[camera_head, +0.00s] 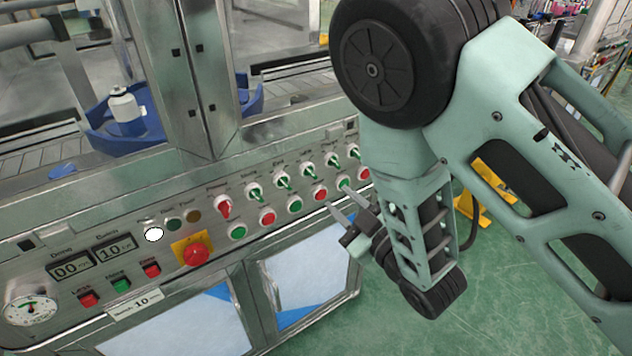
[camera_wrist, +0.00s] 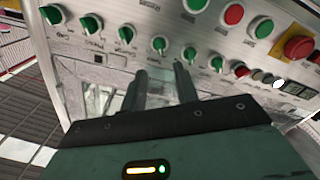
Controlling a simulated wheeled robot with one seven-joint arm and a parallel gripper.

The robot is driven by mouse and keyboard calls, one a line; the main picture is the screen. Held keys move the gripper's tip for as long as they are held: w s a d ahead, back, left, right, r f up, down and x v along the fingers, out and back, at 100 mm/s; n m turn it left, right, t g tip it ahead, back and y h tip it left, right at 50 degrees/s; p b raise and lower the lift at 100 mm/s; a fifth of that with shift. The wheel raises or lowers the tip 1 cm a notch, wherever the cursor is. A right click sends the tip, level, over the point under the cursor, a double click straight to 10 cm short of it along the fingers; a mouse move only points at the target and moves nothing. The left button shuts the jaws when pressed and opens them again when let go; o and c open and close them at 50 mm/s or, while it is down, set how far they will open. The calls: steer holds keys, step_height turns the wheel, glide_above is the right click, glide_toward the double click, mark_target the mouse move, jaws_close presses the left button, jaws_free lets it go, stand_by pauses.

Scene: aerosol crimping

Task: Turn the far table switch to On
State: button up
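A row of rotary switches with green handles runs along the slanted metal control panel (camera_head: 130,235). Several show in the head view, one of them a green switch (camera_head: 308,168) near the row's middle. Their labels are too small to read, so I cannot tell which is the far table switch. My gripper (camera_head: 346,206) is open and empty, in front of the panel's right part. In the wrist view, a green switch (camera_wrist: 158,44) lies just beyond the gap between the two fingertips (camera_wrist: 161,68), apart from them. Other green switches (camera_wrist: 125,34) (camera_wrist: 190,54) flank it.
A red-handled switch (camera_head: 225,208) starts the row at the left. Red and green push buttons (camera_head: 294,205) sit just below the switches. A red emergency stop (camera_head: 196,254) on a yellow plate and a gauge (camera_head: 30,308) are farther left. Green floor (camera_head: 480,290) is open at the right.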

mark_target(313, 175)
steer(key=p+x, duration=0.1)
steer(key=x, duration=0.8)
steer(key=shift+w+a, duration=0.15)
jaws_close()
